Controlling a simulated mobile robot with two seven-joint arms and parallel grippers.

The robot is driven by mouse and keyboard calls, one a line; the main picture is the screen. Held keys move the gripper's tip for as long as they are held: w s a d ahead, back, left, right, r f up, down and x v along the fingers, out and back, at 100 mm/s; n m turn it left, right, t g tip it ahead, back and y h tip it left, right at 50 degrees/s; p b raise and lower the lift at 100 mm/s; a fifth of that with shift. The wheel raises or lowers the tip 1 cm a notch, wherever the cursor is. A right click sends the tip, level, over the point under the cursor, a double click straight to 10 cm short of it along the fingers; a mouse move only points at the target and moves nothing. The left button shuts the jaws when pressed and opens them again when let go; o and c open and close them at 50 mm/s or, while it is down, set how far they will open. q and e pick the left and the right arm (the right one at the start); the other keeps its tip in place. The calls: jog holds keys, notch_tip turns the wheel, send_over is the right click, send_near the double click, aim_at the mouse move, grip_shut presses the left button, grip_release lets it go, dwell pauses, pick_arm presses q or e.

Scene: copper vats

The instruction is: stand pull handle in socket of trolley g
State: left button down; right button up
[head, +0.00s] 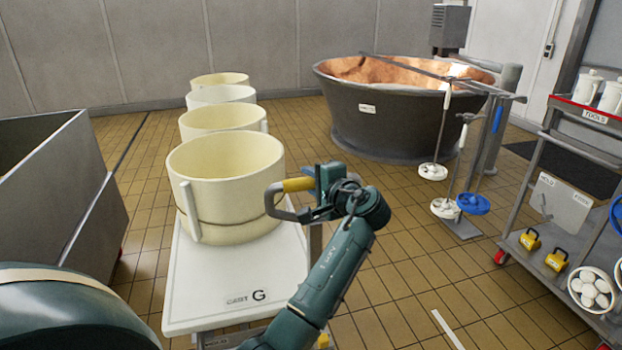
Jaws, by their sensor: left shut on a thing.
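My left gripper (318,187) is shut on the pull handle, a bent grey bar with a yellow grip (298,185). It holds the handle in the air at the right edge of trolley G, level with the large cream tub. Trolley G (205,290) has a white top marked "CART G" and bears that tub (222,185). A grey upright (315,243) shows below the gripper at the trolley's right side; I cannot tell if it is the socket. My arm hides part of the trolley's front right. My right gripper is out of view.
More cream tubs (220,120) stand in a row behind. A grey vat (60,185) is at left, a copper-lined vat (400,120) at back right. Stirring tools (445,207) hang on a stand. A tool cart (560,170) is at right. Tiled floor between is clear.

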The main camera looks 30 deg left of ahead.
pick_arm(q)
jog(key=shift+f+b, duration=0.35)
jog(key=shift+f, duration=0.2)
dwell(0.4)
jog(key=shift+f, duration=0.25)
notch_tip(320, 180, down, 9)
jog(key=b, duration=0.5)
dwell(1.2)
